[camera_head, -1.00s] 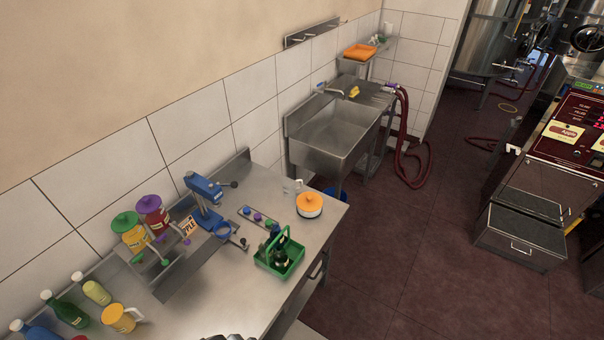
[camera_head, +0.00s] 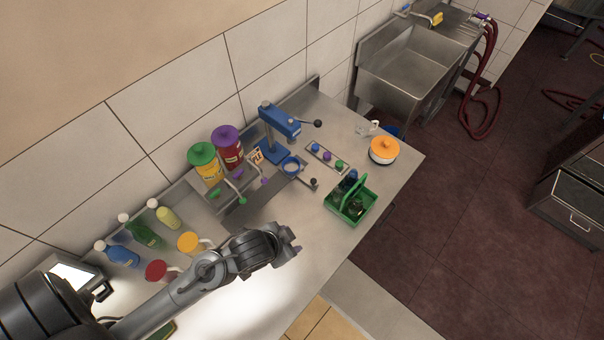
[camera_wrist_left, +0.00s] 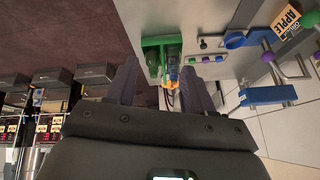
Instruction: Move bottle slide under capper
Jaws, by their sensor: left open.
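The blue capper (camera_head: 279,122) stands against the wall at the back of the steel counter, with a black-knobbed lever. In front of its base is the bottle slide, with a blue ring (camera_head: 291,166) and a dark knob (camera_head: 313,184) toward the counter front. I see no bottle in the ring. In the left wrist view the blue ring (camera_wrist_left: 235,40) and the capper (camera_wrist_left: 267,95) lie to the right. My left gripper (camera_head: 296,249) is over the counter's front part, apart from the slide. Its fingers (camera_wrist_left: 160,82) are open with nothing between them. My right gripper is out of view.
A green crate (camera_head: 342,211) with dark bottles stands right of the slide, near the front edge. A strip of coloured caps (camera_head: 327,157) and an orange-lidded pot (camera_head: 384,150) are behind it. Yellow (camera_head: 206,166) and red (camera_head: 227,148) dispensers stand left of the capper.

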